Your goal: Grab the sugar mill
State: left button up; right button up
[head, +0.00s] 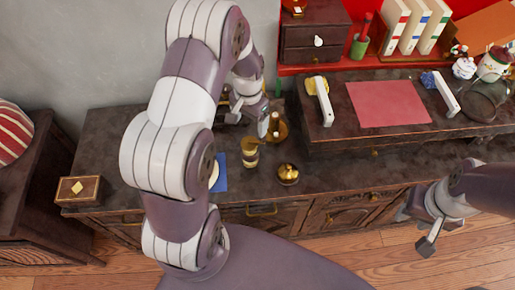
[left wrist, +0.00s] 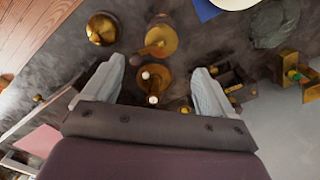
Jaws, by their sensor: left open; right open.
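Two brass-and-brown mill-like pieces stand on the dark cabinet top; I cannot tell for certain which is the sugar mill. One mill-like piece (head: 275,126) is beside my left gripper (head: 252,113). In the left wrist view, that piece (left wrist: 154,82) with a pale knob lies between the spread fingers of the left gripper (left wrist: 159,66), with no visible grip on it. The other mill-like piece (head: 250,153) stands nearer the front edge and also shows in the left wrist view (left wrist: 162,37). My right gripper (head: 417,231) is open and empty, off the cabinet's front edge.
A brass bowl (head: 288,174) stands near the front edge. A blue cloth (head: 221,174) with a white plate is partly hidden by my left arm. A raised dark shelf (head: 340,131) with a red mat (head: 388,104) is at the right. Small brass and dark objects (left wrist: 232,80) sit near the right finger.

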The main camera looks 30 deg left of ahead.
aim_at(249, 142)
pick_arm(q)
jog(key=f, duration=0.5)
jog(key=f+p, duration=0.1)
jog(key=f, duration=0.4)
jog(key=shift+s+a+f+p, duration=0.15)
jog(key=shift+s+f+p, duration=0.05)
jog(key=shift+f+p, duration=0.1)
jog(key=shift+f, duration=0.55)
jog(key=shift+w, duration=0.1)
grip_shut()
